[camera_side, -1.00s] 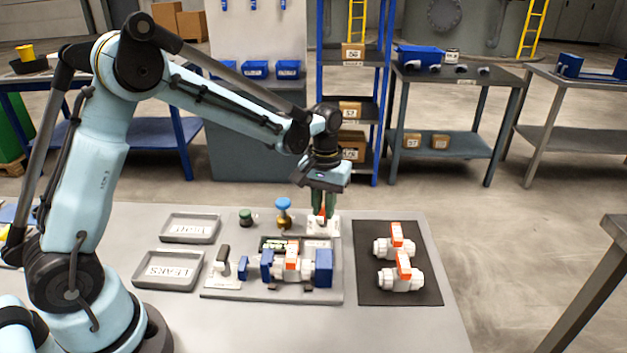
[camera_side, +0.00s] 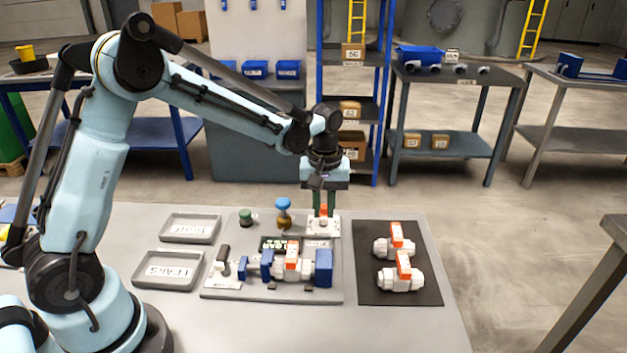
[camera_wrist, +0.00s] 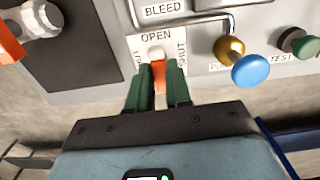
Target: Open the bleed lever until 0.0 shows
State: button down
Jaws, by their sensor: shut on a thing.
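The bleed lever (camera_wrist: 158,75) is a small orange handle on a white base plate marked OPEN and SHUT. In the wrist view it stands between my green fingers, below the OPEN mark, with SHUT to its right. My gripper (camera_wrist: 158,92) is shut on it. In the side view, my gripper (camera_side: 323,205) comes straight down onto the lever at the fixture's back right corner. The fingers partly hide the lever there. A dark display (camera_side: 280,243) with small lit characters sits behind the clamped valve (camera_side: 291,264); its reading is too small to tell.
A blue knob on a brass stem (camera_side: 283,205) and a green button (camera_side: 246,217) stand left of the lever. Two spare valves (camera_side: 401,278) with orange handles lie on a black mat (camera_side: 375,296) at right. Two grey trays (camera_side: 168,284) lie at left.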

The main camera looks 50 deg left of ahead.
aim_at(324, 211)
jog(key=c, duration=1)
grip_release()
jog(key=shift+c, duration=0.2)
jog(key=shift+r, duration=0.15)
notch_tip(324, 211, up, 12)
jog(key=s+d+f+m+t, duration=0.1)
jog(key=s+m+t, duration=0.6)
jog(key=s, duration=0.8)
jog(key=shift+s+f+m, duration=0.2)
jog(key=shift+f+m, duration=0.55)
jog(key=shift+m, duration=0.35)
